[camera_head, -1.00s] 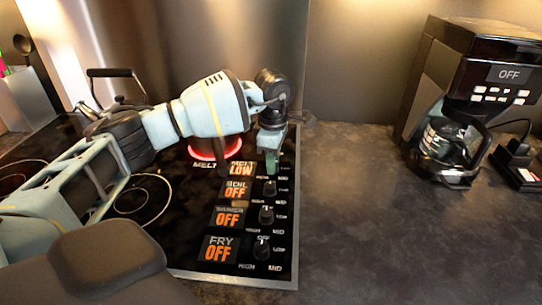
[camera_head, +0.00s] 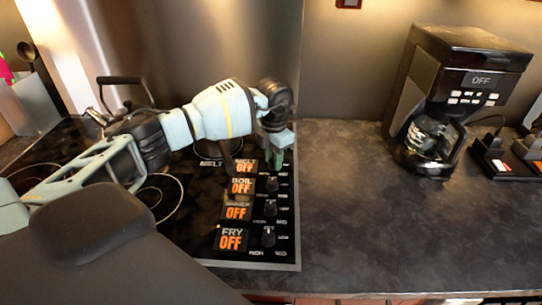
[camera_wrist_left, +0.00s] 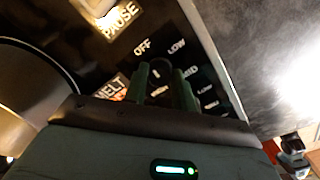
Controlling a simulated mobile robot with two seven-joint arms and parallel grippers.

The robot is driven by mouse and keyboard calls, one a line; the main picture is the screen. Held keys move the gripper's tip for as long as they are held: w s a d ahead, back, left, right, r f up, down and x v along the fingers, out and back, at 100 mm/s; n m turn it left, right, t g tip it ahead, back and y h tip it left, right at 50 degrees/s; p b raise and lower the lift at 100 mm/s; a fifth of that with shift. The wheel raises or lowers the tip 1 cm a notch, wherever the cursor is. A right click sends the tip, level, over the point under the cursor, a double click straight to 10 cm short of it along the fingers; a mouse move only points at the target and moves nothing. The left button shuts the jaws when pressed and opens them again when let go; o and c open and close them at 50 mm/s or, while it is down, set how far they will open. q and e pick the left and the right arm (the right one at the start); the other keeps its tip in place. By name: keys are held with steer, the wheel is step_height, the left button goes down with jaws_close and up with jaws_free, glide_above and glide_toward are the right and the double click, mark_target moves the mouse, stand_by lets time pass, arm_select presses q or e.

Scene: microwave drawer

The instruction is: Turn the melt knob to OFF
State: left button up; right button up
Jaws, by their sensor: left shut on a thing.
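The melt knob (camera_wrist_left: 159,69) is a small dark knob on the black stove panel. In the left wrist view it sits between the two green fingers of my left gripper (camera_wrist_left: 162,88), which is shut on it. In the head view my left gripper (camera_head: 277,157) points down over the top of the knob column and hides the melt knob. The melt display (camera_head: 244,168) beside it reads OFF in orange, partly covered by my arm. The melt burner (camera_head: 208,150) shows no red glow. My right gripper is not in view.
Below are the boil knob (camera_head: 272,184), another knob (camera_head: 270,207) and the fry knob (camera_head: 268,236); their displays read OFF. A kettle (camera_head: 125,108) stands at the back left. A coffee maker (camera_head: 465,75) stands on the right. The counter (camera_head: 370,215) between is clear.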

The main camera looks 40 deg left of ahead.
arm_select(q)
steer(key=shift+n, duration=0.5)
steer(key=o, duration=1)
steer(key=shift+r, duration=3.9)
